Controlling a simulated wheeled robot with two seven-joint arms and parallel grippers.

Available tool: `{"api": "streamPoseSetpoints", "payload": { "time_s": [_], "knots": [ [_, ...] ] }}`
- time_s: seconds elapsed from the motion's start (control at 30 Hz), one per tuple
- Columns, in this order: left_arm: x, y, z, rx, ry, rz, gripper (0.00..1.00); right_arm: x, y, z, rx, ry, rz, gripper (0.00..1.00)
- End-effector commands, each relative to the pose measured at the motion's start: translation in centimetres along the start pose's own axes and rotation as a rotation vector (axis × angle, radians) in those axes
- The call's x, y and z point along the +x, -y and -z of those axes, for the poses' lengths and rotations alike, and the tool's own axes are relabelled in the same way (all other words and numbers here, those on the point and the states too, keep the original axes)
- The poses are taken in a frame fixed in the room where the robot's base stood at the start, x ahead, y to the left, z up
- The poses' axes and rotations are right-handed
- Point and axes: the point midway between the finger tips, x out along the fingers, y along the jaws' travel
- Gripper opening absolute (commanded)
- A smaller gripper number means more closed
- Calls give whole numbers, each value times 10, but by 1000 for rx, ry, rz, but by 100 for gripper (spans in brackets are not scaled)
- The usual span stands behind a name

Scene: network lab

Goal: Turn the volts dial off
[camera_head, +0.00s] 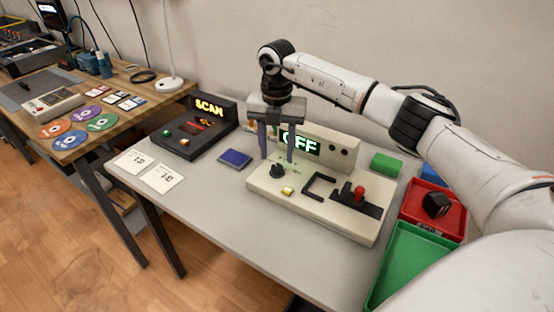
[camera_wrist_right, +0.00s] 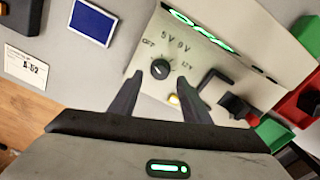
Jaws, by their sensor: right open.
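The volts dial (camera_head: 277,170) is a round black knob on the left of a cream tester box (camera_head: 330,215). It also shows in the right wrist view (camera_wrist_right: 160,69), with OFF, 5V, 9V and 12V printed around it. I cannot read its pointer surely. The box's display (camera_head: 300,143) reads OFF in green. My right gripper (camera_head: 277,158) is open and points down above the dial; in the wrist view its fingertips (camera_wrist_right: 160,79) lie either side of the knob, apart from it. My left gripper is not in view.
A yellow button (camera_head: 287,191) and a red-knobbed lever (camera_head: 359,193) are on the same box. A black SCAN unit (camera_head: 190,141) and a blue pad (camera_head: 235,158) stand left. Red (camera_head: 455,229) and green (camera_head: 385,275) trays stand right. The table front is clear.

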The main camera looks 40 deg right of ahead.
Motion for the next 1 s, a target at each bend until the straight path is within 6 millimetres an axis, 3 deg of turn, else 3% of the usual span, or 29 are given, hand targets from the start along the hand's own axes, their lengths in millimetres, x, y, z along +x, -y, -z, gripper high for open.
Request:
{"api": "streamPoseSetpoints", "payload": {
  "time_s": [0.1, 0.33, 1.0],
  "knots": [
    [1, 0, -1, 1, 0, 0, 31, -26, 0, -1, 1, 4, -3, 43],
    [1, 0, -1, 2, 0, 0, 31, -58, 0, 0, 1, 1, -1, 43],
    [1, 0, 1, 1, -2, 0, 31, -64, 0, 0, 1, 0, 0, 43]
  ]
}}
